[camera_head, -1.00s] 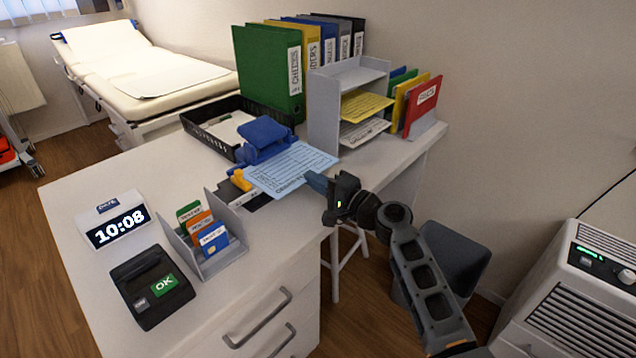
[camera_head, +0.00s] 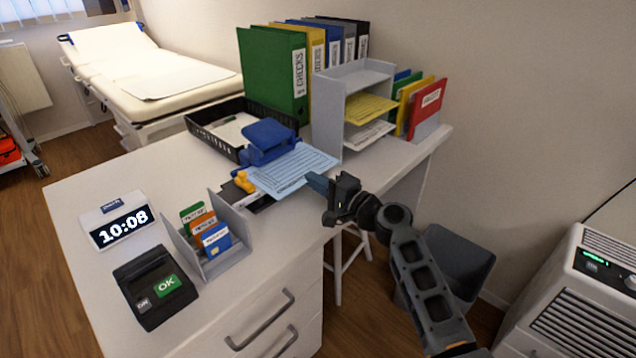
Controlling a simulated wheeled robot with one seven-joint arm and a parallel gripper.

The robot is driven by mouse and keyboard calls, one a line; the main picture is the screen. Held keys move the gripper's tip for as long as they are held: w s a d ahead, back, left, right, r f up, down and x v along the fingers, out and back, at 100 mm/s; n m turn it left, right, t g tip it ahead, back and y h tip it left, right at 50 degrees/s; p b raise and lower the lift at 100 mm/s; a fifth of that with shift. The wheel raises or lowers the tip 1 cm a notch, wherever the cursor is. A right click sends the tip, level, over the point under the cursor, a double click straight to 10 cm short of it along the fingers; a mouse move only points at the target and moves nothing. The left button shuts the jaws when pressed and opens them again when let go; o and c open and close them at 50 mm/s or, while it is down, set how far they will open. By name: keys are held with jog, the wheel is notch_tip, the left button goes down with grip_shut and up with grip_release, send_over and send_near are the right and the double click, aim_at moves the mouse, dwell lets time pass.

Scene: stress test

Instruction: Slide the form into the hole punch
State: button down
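The light blue form (camera_head: 296,168) is a printed sheet. It is held roughly flat over the desk, and its far left edge meets the front of the blue hole punch (camera_head: 268,140). I cannot tell how far the edge is inside the punch's slot. My gripper (camera_head: 318,184) is shut on the near right edge of the form, at the desk's right side. The fingertips show only partly. The hole punch stands on the desk in front of the black tray.
A yellow object (camera_head: 244,182) and a dark flat item lie by the form's left corner. A black tray (camera_head: 215,140), grey letter rack (camera_head: 330,110) and green binder (camera_head: 270,75) stand behind. A card holder (camera_head: 228,258), clock (camera_head: 118,225) and card terminal (camera_head: 150,290) are at front left.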

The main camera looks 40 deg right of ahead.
jog(key=shift+w, duration=0.1)
jog(key=c, duration=1.3)
grip_release()
jog(key=s, duration=0.7)
jog(key=shift+s+d+b, duration=0.1)
jog(key=shift+s+b, duration=0.2)
jog(key=shift+s, duration=0.1)
